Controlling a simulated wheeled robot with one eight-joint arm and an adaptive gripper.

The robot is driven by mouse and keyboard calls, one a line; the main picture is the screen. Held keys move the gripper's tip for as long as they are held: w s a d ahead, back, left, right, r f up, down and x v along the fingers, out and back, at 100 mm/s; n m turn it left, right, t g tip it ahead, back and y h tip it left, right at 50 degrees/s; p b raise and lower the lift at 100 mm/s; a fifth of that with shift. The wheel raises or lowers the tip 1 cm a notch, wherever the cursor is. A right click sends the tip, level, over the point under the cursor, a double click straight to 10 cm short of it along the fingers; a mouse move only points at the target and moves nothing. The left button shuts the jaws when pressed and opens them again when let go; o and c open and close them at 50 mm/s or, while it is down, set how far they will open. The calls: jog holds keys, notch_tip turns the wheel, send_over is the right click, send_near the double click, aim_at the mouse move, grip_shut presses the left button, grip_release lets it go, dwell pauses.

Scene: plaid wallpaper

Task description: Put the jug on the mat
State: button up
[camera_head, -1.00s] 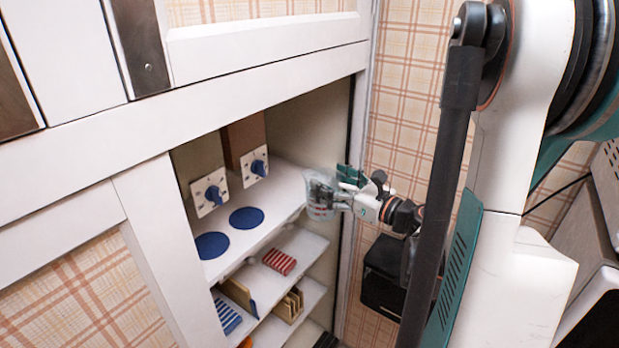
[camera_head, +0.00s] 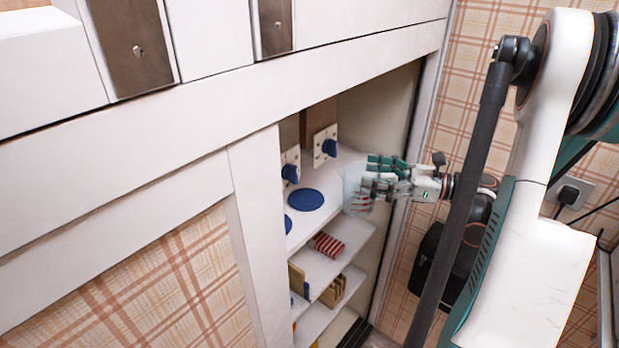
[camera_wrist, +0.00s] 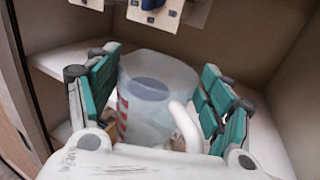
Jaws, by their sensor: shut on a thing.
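The jug (camera_head: 354,184) is clear and pale, with a white handle in the wrist view (camera_wrist: 186,126). My gripper (camera_head: 372,178) is shut on it, with green-padded fingers on either side, also in the wrist view (camera_wrist: 160,62). The jug is at the right end of the top shelf, near its front edge; I cannot tell if it touches the shelf. A round blue mat (camera_head: 305,200) lies flat on that shelf, left of the jug. A second blue disc (camera_head: 288,224) is partly hidden by the cabinet's left frame. A blue-grey round shape shows through the jug in the wrist view.
White knob plates with blue knobs (camera_head: 329,147) (camera_head: 290,172) stand behind the mats. The lower shelf holds a red-striped item (camera_head: 327,245) and wooden racks (camera_head: 333,291). The cabinet's left frame (camera_head: 258,230) and right wall border the opening. A black box (camera_head: 433,255) hangs outside, right.

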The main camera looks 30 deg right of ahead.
jog(key=b+x, duration=0.3)
jog(key=x, duration=1.1)
jog(key=shift+f, duration=0.25)
jog(key=o, duration=1.4)
jog(key=shift+o, duration=0.2)
jog(key=p+v, duration=0.3)
jog(key=v, duration=0.9)
jog(key=shift+r, duration=0.15)
